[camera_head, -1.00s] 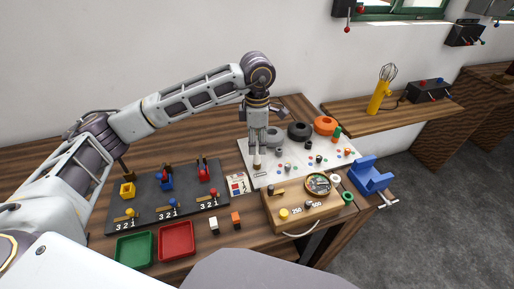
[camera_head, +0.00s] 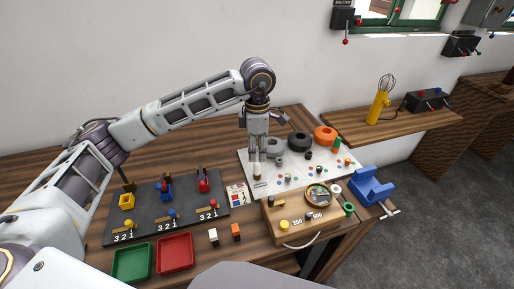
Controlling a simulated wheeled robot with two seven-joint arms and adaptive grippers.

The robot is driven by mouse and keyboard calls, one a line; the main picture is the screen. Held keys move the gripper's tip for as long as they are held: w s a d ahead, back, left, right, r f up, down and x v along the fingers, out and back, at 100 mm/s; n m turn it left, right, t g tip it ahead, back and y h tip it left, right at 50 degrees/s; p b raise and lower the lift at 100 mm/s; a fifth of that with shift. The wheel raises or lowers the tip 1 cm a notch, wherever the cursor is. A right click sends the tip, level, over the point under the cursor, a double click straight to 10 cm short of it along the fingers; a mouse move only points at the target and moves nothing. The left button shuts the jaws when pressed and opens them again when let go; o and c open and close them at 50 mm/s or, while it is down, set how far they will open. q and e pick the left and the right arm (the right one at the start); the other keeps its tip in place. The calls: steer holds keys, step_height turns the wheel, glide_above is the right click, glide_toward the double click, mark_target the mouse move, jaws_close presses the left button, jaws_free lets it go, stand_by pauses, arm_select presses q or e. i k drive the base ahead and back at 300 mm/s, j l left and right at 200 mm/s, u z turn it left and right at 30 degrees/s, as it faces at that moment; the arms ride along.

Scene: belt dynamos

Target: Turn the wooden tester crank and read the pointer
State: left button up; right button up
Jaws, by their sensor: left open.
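The wooden tester (camera_head: 306,222) is a block at the front right of the table, with a round dial (camera_head: 318,195) on top and printed numbers on it. The dial's pointer is too small to read. A yellow knob (camera_head: 284,225) and a small dark-topped part (camera_head: 276,203) also sit on the block; I cannot tell for certain which part is the crank. My left gripper (camera_head: 257,160) points down, open, over the left part of the white board (camera_head: 285,182), behind the tester. A small wooden-tipped peg (camera_head: 257,172) stands just below its fingertips. My right gripper is out of view.
A dark panel (camera_head: 150,222) with several levers lies to the left. Green (camera_head: 132,264) and red (camera_head: 175,252) trays stand in front. A blue vise (camera_head: 372,188) is at the right edge.

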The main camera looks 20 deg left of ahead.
mark_target(271, 202)
steer(key=k+l, duration=0.2)
steer(key=k, duration=0.3)
steer(key=k+l, duration=0.2)
steer(key=k, duration=0.25)
steer(key=k+l, duration=0.25)
steer(key=k, duration=0.25)
